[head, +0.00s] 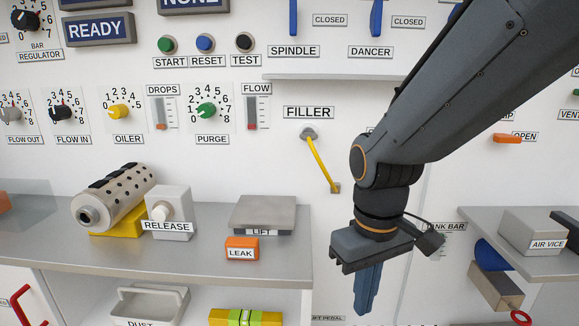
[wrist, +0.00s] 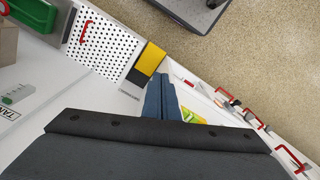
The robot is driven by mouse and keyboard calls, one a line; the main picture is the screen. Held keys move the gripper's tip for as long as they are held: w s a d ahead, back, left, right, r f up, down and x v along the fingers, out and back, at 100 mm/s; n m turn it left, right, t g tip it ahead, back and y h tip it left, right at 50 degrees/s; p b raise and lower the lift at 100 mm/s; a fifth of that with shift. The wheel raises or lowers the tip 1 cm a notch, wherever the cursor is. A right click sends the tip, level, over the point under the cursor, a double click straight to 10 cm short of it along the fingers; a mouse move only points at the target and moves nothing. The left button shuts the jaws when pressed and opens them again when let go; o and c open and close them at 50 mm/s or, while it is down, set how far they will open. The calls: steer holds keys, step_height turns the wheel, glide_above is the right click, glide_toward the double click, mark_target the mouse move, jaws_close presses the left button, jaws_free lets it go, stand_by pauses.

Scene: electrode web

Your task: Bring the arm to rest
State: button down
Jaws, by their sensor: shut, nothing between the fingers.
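My gripper (head: 367,288) hangs below my dark grey arm in the right half of the head view, fingers pointing down. Its blue fingers are together with nothing between them. It is in front of the gap between the left shelf and the right shelf, touching nothing that I can see. In the wrist view the blue fingers (wrist: 162,98) also show close together, partly hidden by the dark gripper body.
The left shelf (head: 50,245) bears a perforated cylinder (head: 113,195), a RELEASE block (head: 170,212), a LIFT plate (head: 262,213) and an orange LEAK block (head: 241,248). The right shelf (head: 480,225) holds the AIR VICE (head: 535,232). Red handles (wrist: 292,158) line the lower panel. Speckled floor (wrist: 270,60) is open.

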steer(key=s+a+r+m, duration=0.2)
steer(key=s+a, duration=0.1)
steer(key=s, duration=0.3)
steer(key=d+r+m+p, duration=0.2)
steer(key=d+r+p, duration=0.7)
steer(key=p, duration=1)
steer(key=shift+d+r+m, duration=0.25)
steer(key=shift+r+m, duration=0.05)
steer(key=shift+r, duration=0.4)
